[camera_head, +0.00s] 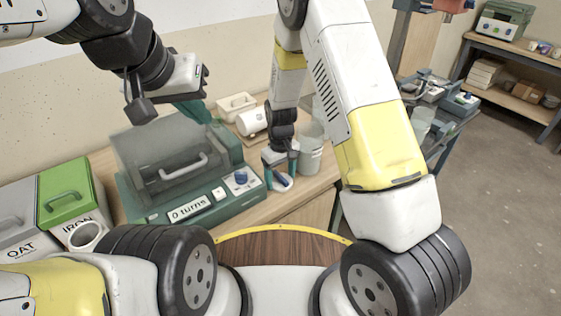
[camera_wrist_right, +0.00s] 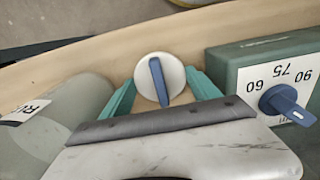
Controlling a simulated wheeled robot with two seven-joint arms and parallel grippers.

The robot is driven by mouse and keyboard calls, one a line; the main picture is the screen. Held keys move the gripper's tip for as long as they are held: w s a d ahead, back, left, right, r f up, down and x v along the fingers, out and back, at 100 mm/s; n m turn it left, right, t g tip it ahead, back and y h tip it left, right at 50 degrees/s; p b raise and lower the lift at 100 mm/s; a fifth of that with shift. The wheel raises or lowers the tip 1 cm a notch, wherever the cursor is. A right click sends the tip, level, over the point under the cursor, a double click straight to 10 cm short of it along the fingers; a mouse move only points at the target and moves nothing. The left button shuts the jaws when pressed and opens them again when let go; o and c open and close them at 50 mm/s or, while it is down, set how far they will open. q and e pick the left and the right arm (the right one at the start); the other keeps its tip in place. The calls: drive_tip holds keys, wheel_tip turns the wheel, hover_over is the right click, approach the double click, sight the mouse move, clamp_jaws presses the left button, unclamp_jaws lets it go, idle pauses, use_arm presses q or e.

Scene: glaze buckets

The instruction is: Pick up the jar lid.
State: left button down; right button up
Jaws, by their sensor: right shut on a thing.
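The jar lid (camera_wrist_right: 160,79) is a white disc with a blue bar grip across it. In the head view it shows as a small pale round piece (camera_head: 283,183) low by the table's front edge. My right gripper (camera_head: 280,161) points down over it, its teal fingers shut on the lid from both sides. I cannot tell whether the lid still touches the table. A grey, see-through jar (camera_head: 311,152) stands just right of the gripper; it also shows with a white label in the right wrist view (camera_wrist_right: 65,115). My left gripper (camera_head: 168,105) hangs over the green machine; its jaw opening is unclear.
The green machine (camera_head: 232,208) with a clear cover, a "0 turns" display and a blue knob stands close left of my right gripper. Green and grey bins (camera_head: 67,190) stand at the left. A white mug (camera_head: 252,121) lies behind. The table edge (camera_head: 318,186) is near.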

sight(281, 176)
wheel_tip(281, 176, up, 16)
idle(1.1)
drive_tip(key=shift+d, duration=0.1)
